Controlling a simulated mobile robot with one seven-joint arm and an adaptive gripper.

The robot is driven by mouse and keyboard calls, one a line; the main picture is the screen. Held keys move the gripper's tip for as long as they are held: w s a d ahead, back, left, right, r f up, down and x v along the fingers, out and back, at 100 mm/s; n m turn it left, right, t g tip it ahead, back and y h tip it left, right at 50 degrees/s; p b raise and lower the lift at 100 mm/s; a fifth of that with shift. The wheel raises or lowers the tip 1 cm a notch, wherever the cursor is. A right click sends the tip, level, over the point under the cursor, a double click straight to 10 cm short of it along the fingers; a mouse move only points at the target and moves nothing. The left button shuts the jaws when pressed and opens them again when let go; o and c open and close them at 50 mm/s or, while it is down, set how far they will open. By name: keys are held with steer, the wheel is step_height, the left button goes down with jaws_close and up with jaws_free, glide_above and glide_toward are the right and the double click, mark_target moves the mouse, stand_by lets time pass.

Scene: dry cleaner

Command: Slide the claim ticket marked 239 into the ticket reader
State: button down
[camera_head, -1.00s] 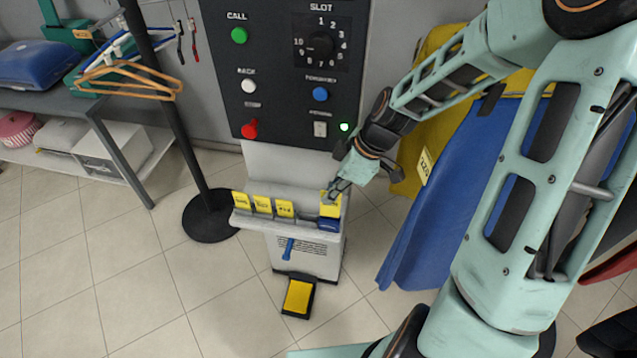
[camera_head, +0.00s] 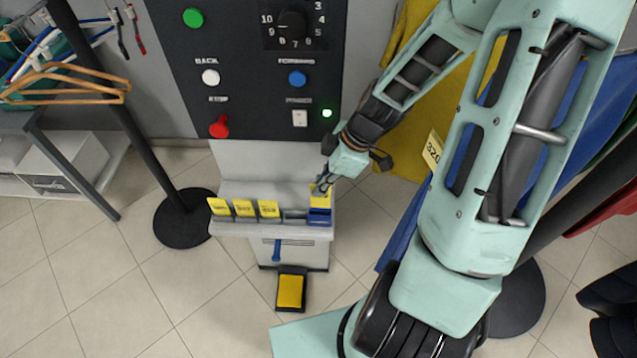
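A yellow ticket (camera_head: 320,199) stands upright at the blue ticket reader (camera_head: 319,217), at the right end of the grey ledge on the control post. Its lower edge meets the top of the reader; how deep it sits is unclear. Its number is not readable. My gripper (camera_head: 322,187) comes down from the upper right with its fingertips at the ticket's top edge. The fingers are too small to tell whether they are shut on it. Several finger-wide details are hidden by the wrist. Three other yellow tickets (camera_head: 243,208) stand in a row on the ledge's left part, numbers blurred.
The dark control panel (camera_head: 255,70) with buttons and a green light rises behind the ledge. A blue lever (camera_head: 277,250) and a yellow pedal (camera_head: 290,291) are below. A black post base (camera_head: 186,218) is left; hanging garments (camera_head: 415,120) are close to my arm at right.

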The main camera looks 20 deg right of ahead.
mark_target(320, 202)
steer(key=shift+f+b, duration=2.85)
steer(key=shift+f, duration=0.6)
steer(key=c, duration=2.1)
jaws_free()
steer(key=v, duration=1.2)
steer(key=shift+a, duration=0.1)
